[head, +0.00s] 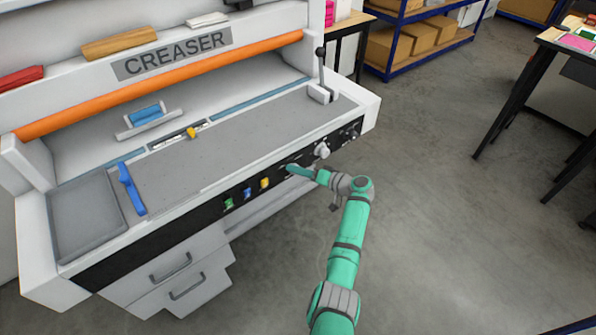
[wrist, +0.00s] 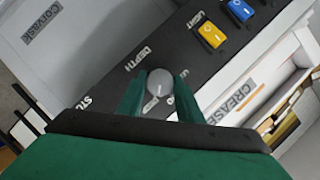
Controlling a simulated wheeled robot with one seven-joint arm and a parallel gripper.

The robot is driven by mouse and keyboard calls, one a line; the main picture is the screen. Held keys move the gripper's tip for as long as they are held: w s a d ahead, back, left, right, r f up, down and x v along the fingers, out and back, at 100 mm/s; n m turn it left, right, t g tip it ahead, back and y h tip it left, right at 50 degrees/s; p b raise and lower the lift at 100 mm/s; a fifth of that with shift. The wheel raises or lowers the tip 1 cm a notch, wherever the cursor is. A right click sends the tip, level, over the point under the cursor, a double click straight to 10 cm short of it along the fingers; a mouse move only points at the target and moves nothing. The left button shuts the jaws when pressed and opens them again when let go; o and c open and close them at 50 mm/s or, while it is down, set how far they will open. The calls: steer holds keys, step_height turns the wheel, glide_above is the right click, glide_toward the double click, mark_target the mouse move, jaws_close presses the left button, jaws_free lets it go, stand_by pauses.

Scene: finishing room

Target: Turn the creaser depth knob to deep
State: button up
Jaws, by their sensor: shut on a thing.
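The creaser (head: 180,110) is a white machine with an orange roller and a black control strip along its front edge. In the wrist view the grey round depth knob (wrist: 160,84) sits on the black strip beside the label DEPTH, with a light pointer line on its face. My gripper (wrist: 160,94) has a green finger on each side of the knob and is shut on it. In the head view my gripper (head: 292,169) is at the front strip and hides the knob. The lettering around the knob is partly covered by my fingers.
Yellow (wrist: 211,34) and blue (wrist: 240,9) rocker switches sit close by on the strip. A white knob (head: 322,150) is just right of my gripper in the head view. Open grey floor (head: 440,200) lies to the right.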

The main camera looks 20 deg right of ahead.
steer(key=shift+f+m, duration=0.1)
steer(key=shift+m, duration=0.5)
steer(key=shift+y, duration=0.4)
steer(key=o, duration=1)
steer(key=shift+w, duration=0.1)
steer(key=shift+d, duration=0.1)
steer(key=v, duration=1.1)
steer(key=shift+f, duration=0.1)
